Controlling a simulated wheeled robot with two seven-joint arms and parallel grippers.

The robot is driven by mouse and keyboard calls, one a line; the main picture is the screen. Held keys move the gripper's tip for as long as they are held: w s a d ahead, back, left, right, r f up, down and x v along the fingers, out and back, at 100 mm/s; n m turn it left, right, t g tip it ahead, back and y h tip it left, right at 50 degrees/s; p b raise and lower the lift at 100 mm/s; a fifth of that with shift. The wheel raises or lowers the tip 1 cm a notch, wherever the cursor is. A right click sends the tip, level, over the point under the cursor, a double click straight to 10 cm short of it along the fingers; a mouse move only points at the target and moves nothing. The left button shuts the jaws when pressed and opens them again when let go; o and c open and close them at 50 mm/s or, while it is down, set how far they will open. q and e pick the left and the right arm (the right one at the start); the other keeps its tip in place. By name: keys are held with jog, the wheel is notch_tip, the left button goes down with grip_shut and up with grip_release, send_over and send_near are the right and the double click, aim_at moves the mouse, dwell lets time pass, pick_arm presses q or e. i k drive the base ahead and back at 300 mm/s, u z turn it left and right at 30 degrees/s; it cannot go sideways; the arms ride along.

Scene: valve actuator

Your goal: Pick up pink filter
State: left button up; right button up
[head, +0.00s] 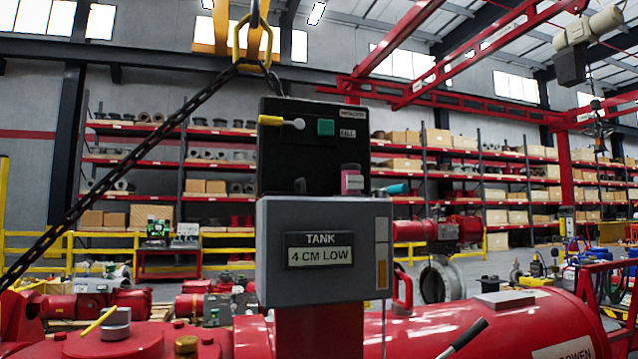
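A small pink cylinder (352,180), which looks like the pink filter, stands upright near the right end of the top of a grey box (270,240). The box reads "TANK 4 CM LOW". A black panel (290,160) rises right behind the cylinder. Neither of my grippers can be made out in the head view.
The black panel carries a yellow-ended lever (280,122) and a green button (326,127). A teal-tipped part (392,189) sticks out to the right of the box. A dark chain (120,167) slants across the left. A red tank (480,325) lies below.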

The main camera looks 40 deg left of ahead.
aim_at(352, 179)
jog(key=u, duration=1.05)
jog(key=i, duration=0.2)
jog(key=u, duration=0.05)
